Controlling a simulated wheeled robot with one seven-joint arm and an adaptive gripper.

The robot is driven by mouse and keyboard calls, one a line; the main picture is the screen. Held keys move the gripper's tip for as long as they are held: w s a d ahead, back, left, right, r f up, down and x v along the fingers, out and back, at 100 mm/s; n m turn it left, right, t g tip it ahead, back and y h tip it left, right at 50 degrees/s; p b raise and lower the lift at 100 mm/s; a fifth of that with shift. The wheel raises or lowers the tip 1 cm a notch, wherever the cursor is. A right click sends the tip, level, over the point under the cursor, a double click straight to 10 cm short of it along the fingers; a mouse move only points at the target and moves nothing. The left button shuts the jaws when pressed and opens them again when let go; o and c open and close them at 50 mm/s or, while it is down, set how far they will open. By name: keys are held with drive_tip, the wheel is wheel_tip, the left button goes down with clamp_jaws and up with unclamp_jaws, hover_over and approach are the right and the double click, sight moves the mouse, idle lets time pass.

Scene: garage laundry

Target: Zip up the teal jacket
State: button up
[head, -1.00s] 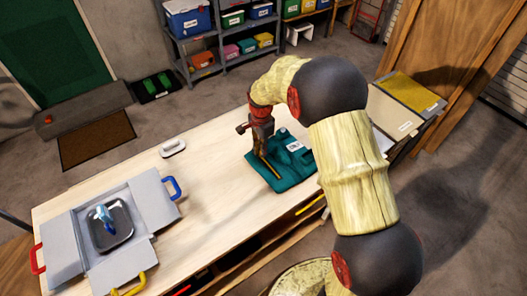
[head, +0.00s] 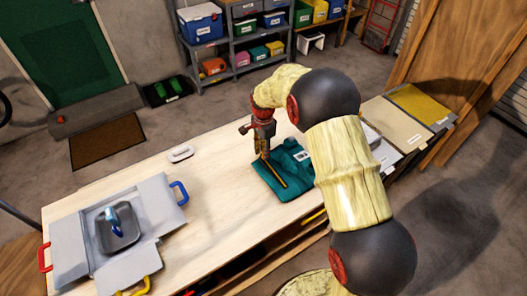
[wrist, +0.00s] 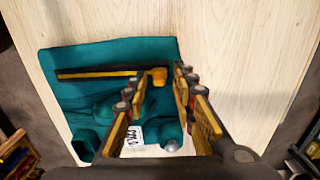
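The teal jacket (head: 291,166) lies flat on the wooden table, and it also shows in the wrist view (wrist: 110,52). A dark and yellow zip strip (wrist: 95,74) runs across it, with a yellow-orange zip pull (wrist: 159,77) at its right end. My gripper (head: 264,157) points down over the jacket's far left part. In the wrist view my gripper (wrist: 162,76) has its two fingers apart, with the pull showing in the gap between them. Neither finger is seen closed on the pull; how high the fingertips are above it is hard to tell.
A grey open-flapped box (head: 70,224) with coloured handles takes up the left of the table, with a grey tray-like item (head: 118,236) inside. A small white object (head: 180,153) lies at the far edge. Sample boards (head: 398,122) lie at the right. The table's middle is clear.

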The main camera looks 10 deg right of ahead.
sight(265, 163)
drive_tip(key=shift+o, duration=0.2)
wheel_tip(265, 163, up, 12)
idle(0.6)
idle(0.4)
drive_tip(key=s+r+n+t, duration=0.2)
drive_tip(key=s+r+n, duration=0.2)
drive_tip(key=s, duration=0.7)
drive_tip(key=s+d+r+n+t+b, duration=0.1)
drive_tip(key=s+r+n, duration=0.4)
drive_tip(key=s, duration=0.7)
drive_tip(key=s+r+n+t+b, duration=0.1)
drive_tip(key=s+r+n, duration=0.4)
drive_tip(key=s, duration=0.7)
drive_tip(key=shift+s+d+r+t, duration=0.15)
drive_tip(key=shift+d+r+t, duration=0.25)
drive_tip(key=shift+t, duration=0.4)
